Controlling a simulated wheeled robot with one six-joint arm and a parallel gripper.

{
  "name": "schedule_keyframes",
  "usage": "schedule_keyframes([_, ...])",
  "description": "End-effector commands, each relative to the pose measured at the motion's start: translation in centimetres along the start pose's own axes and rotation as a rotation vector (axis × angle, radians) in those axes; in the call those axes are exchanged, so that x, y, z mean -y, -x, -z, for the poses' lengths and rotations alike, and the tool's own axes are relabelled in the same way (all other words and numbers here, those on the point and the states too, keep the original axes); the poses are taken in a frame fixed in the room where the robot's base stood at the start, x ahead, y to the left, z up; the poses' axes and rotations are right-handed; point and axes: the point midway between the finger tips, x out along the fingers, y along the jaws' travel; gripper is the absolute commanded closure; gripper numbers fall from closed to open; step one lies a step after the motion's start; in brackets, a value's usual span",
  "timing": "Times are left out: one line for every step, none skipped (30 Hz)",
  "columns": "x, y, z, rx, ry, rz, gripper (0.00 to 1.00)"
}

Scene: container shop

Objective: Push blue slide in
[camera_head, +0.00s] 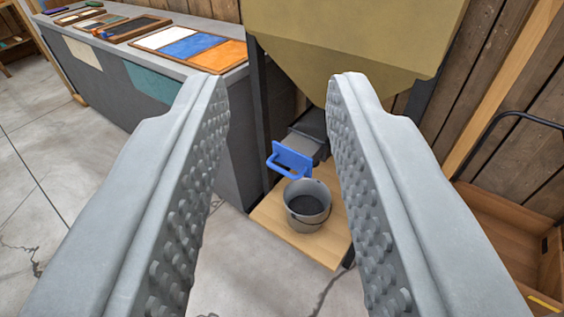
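The blue slide (291,160) is a flat blue plate with a loop handle, at the front of a grey chute (309,134) under a large olive hopper (350,40). The handle sticks out towards me, to the left. A grey bucket (307,205) with dark contents stands just below and in front of the slide on a wooden board (275,217). My gripper (282,92) is open, its two grey studded fingers wide apart. Nothing is between the fingertips; the slide and bucket show beyond them, apart from the fingers.
A grey counter (225,150) with sample boards (190,45) on top runs along the left. Dark posts carry the hopper. A wooden cart (510,240) with a black rail stands at the right. The concrete floor (40,190) at the left is open.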

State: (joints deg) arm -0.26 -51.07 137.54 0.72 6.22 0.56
Motion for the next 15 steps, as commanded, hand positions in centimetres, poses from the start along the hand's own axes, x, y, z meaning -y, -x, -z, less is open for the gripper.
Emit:
schedule_keyframes([0.2, -0.8, -0.3, 0.003, -0.023, 0.008, 0.7])
schedule_keyframes([0.4, -1.3, -0.4, 0.002, -0.044, 0.014, 0.7])
schedule_keyframes([0.7, -2.1, -0.6, 0.001, -0.081, 0.023, 0.7])
schedule_keyframes([1.0, -2.8, -0.8, 0.0, -0.111, 0.03, 0.7])
schedule_keyframes([1.3, -3.6, -1.0, -0.001, -0.148, 0.037, 0.7])
schedule_keyframes([1.7, -4.8, -1.4, -0.002, -0.2, 0.047, 0.7])
schedule_keyframes([2.0, -5.6, -1.6, -0.003, -0.241, 0.053, 0.7])
schedule_keyframes([2.2, -6.5, -1.9, -0.005, -0.281, 0.058, 0.7])
schedule_keyframes([2.6, -7.6, -2.3, -0.006, -0.335, 0.063, 0.7])
schedule_keyframes([2.9, -8.4, -2.6, -0.006, -0.377, 0.066, 0.7])
schedule_keyframes([3.2, -9.2, -3.0, -0.007, -0.418, 0.067, 0.7])
schedule_keyframes([3.5, -10.3, -3.5, -0.007, -0.471, 0.069, 0.7])
schedule_keyframes([3.8, -11.1, -3.9, -0.009, -0.511, 0.068, 0.7])
schedule_keyframes([4.0, -11.8, -4.3, -0.009, -0.55, 0.066, 0.7])
schedule_keyframes([4.3, -12.9, -4.9, -0.009, -0.602, 0.063, 0.7])
